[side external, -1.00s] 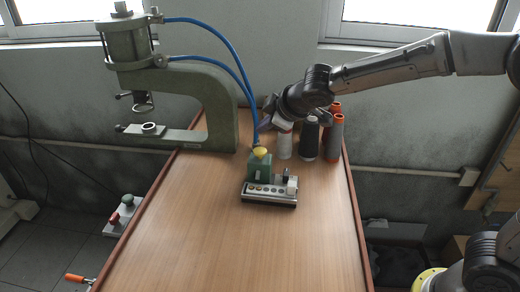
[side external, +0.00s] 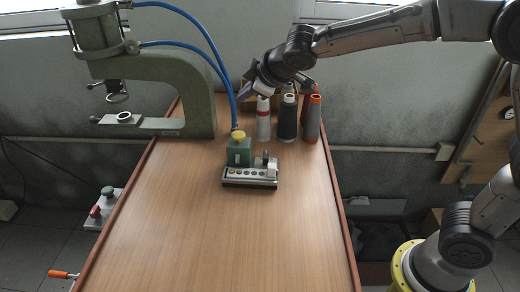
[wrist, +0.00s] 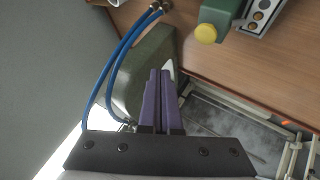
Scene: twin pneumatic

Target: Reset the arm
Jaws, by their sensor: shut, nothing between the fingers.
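My gripper (side external: 242,92) is raised at the back of the table in the side view, left of and above the thread spools. In the wrist view its purple fingers (wrist: 160,98) are together and empty. The green pneumatic press (side external: 160,75) stands at the back left with blue hoses; part of its green body also shows behind my fingers in the wrist view (wrist: 130,82). The green box with a yellow button (side external: 239,150) stands on the table, apart from my gripper. It also shows at the top of the wrist view (wrist: 216,18).
Several spools, one white (side external: 263,120), one black (side external: 287,120) and one grey with an orange top (side external: 313,120), stand at the back right. Blue hoses (side external: 215,55) arch near my gripper. The table front (side external: 220,240) is clear.

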